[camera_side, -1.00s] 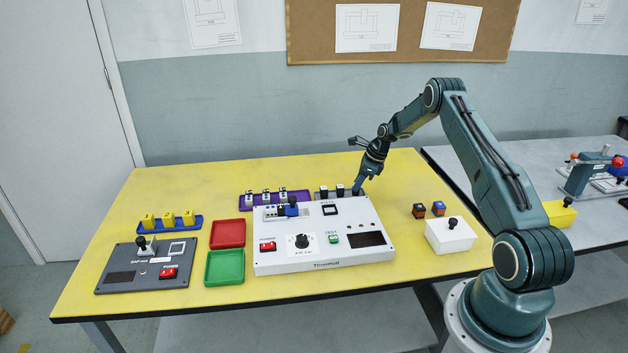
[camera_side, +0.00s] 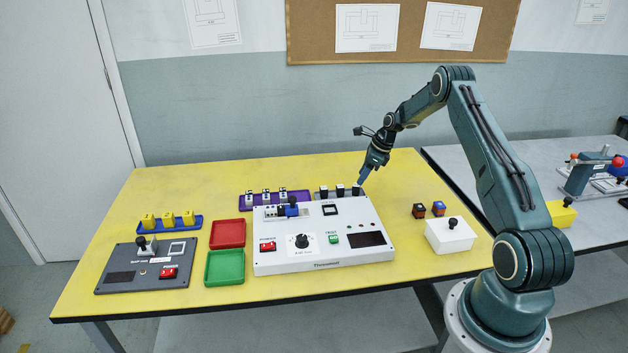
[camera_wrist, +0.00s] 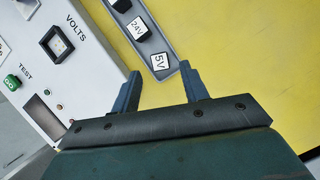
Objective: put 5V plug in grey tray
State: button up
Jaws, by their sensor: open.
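The 5V plug (camera_wrist: 159,61) is a dark block with a white "5V" label, in the end place of the grey tray (camera_wrist: 164,72) in the wrist view. In the side view the 5V plug (camera_side: 357,190) is the rightmost of the dark plugs behind the white panel. My gripper (camera_wrist: 160,75) is open and empty, its fingers apart on either side of the line to the plug. In the side view my gripper (camera_side: 362,181) is just above the 5V plug, clear of it.
A 24V plug (camera_wrist: 138,27) stands beside the 5V plug, with another further along. The white panel (camera_side: 325,255) with switches and a knob is close in front. A purple tray (camera_side: 246,204) is to the left. Yellow table (camera_side: 400,175) is free on the right.

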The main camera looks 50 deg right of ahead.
jog(key=v, duration=0.8)
jog(key=shift+s+r, duration=0.1)
jog(key=shift+r, duration=0.05)
jog(key=s+a+r+n+h, duration=0.1)
jog(key=s+a+r+n, duration=0.2)
jog(key=a+r+n, duration=1.65)
jog(key=s+a+r+n, duration=0.1)
jog(key=s+a+r, duration=0.2)
jog(key=s+a, duration=0.35)
jog(key=s+a+r+n, duration=0.2)
jog(key=s+a+r, duration=0.1)
jog(key=a, duration=0.6)
jog(key=s+a+f+n, duration=0.1)
jog(key=s+a+n, duration=0.1)
jog(key=s+n, duration=0.2)
jog(key=s+a+f+n+t, duration=0.1)
jog(key=s+a+n, duration=0.2)
jog(key=s, duration=0.7)
jog(key=shift+a+f+n+t+h, duration=0.2)
jog(key=shift+a+n+t+h, duration=0.1)
jog(key=shift+n, duration=0.65)
